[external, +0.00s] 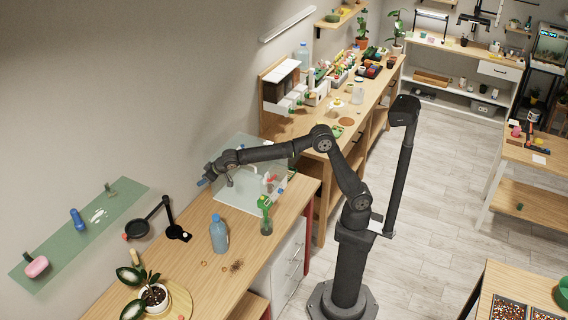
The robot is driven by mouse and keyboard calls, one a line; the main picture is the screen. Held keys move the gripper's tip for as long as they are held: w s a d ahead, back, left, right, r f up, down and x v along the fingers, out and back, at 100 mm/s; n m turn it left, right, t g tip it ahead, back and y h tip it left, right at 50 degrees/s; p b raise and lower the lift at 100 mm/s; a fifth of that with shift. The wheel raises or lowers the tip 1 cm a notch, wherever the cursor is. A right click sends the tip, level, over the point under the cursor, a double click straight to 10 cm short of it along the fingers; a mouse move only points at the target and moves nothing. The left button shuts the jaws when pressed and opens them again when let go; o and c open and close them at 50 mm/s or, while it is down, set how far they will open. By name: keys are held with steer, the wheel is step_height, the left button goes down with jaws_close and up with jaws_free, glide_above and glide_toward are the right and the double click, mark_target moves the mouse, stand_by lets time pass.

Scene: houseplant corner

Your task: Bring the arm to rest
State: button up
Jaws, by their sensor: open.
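My arm reaches left from its dark base over the wooden bench (205,285). My gripper (203,183) is at the arm's left end, above the back part of the bench near the wall. It is open, and I see nothing between its fingers. The fingertips are small in this view.
Below my arm stand a blue bottle (218,235) and a green-topped bottle (265,215). A black lamp (175,231) and a potted plant (154,296) are to the left. Open floor (440,190) lies right of my base.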

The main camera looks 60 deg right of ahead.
steer(key=d, duration=0.1)
steer(key=w+d, duration=0.1)
steer(key=d, duration=0.2)
steer(key=shift+w+d, duration=0.25)
steer(key=shift+w, duration=0.05)
steer(key=shift+c, duration=1.4)
